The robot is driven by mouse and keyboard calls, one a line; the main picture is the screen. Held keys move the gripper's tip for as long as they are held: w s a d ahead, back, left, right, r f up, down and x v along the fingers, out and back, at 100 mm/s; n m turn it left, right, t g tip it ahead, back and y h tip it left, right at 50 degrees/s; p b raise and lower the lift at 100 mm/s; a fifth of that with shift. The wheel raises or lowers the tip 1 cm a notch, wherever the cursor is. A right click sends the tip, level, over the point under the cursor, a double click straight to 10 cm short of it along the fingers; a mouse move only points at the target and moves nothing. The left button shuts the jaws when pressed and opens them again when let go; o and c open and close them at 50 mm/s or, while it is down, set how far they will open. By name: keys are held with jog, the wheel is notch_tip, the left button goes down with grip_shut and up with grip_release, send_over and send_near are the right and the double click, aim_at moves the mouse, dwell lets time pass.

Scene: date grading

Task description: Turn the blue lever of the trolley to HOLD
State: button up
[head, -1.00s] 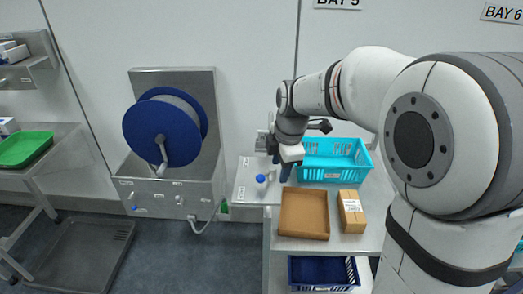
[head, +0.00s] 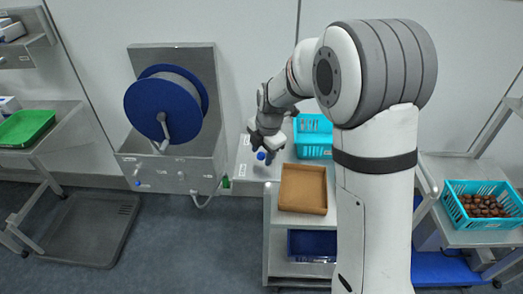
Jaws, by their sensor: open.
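The trolley (head: 285,217) stands in the middle of the head view. A small blue knob (head: 261,156), which looks like the end of the blue lever, shows at its left rear part. White labels (head: 243,168) lie on the plate beside it; their lettering is too small to read. My gripper (head: 267,145) is open, with dark fingers pointing down just above and behind the knob. I cannot tell whether it touches the lever. The lever's shaft is mostly hidden.
A brown cardboard tray (head: 303,188) and a turquoise crate (head: 313,145) sit on the trolley, close to my gripper. A blue hose reel (head: 165,105) over a steel basin stands to the left. A turquoise crate of dates (head: 484,200) is at the right.

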jog(key=shift+c, duration=0.4)
